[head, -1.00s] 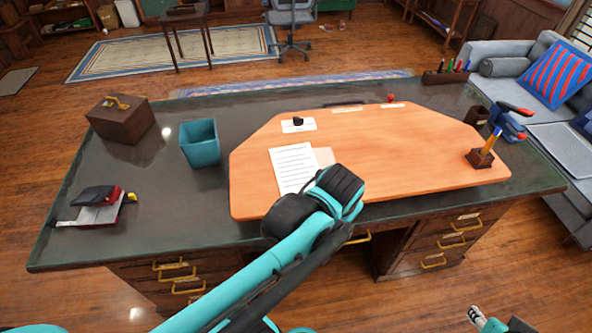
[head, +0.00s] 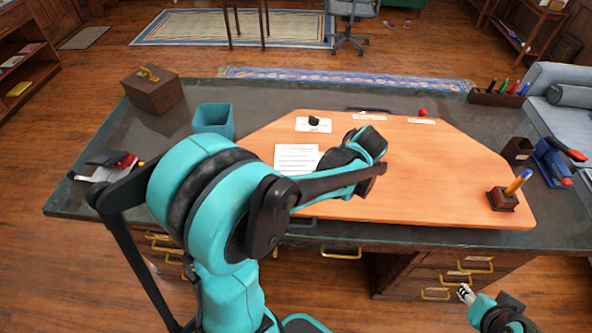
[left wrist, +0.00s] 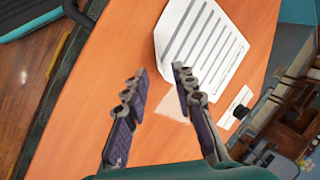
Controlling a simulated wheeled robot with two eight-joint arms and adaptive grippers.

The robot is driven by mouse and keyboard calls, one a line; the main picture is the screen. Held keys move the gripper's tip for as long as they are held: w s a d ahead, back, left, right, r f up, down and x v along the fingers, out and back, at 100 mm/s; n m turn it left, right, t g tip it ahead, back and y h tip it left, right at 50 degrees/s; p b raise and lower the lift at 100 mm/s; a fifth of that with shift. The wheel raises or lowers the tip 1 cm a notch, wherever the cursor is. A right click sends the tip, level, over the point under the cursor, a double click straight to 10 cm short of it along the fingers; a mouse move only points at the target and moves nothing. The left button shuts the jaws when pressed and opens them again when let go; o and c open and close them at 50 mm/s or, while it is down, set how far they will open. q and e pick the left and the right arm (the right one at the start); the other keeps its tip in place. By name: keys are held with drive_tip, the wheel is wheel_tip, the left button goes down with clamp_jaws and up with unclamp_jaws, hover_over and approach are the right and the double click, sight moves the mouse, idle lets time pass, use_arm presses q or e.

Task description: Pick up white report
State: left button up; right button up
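The white report (head: 294,159) is a sheet with dark printed lines. It lies on the orange desk board (head: 440,170), and my left arm covers its lower part in the head view. In the left wrist view the report (left wrist: 203,45) is beyond the fingertips, a little to the right. My left gripper (left wrist: 160,80) is open and empty, with a clear gap between its fingers over the board. In the head view its hand is to the right of the report, and its fingers are hard to make out. My right gripper (head: 465,292) is low at the right, in front of the desk; its opening is unclear.
A small pale note (left wrist: 174,106) lies beside the report. A teal bin (head: 214,119) and a brown box (head: 152,91) stand at the left. A pen holder (head: 503,199) and a blue stapler-like object (head: 553,162) are at the right. The board's right half is mostly clear.

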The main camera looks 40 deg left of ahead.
use_arm(q)
drive_tip(key=b+x, duration=0.1)
drive_tip(key=x, duration=0.2)
drive_tip(key=shift+f, duration=0.1)
drive_tip(key=shift+c, duration=0.2)
clamp_jaws()
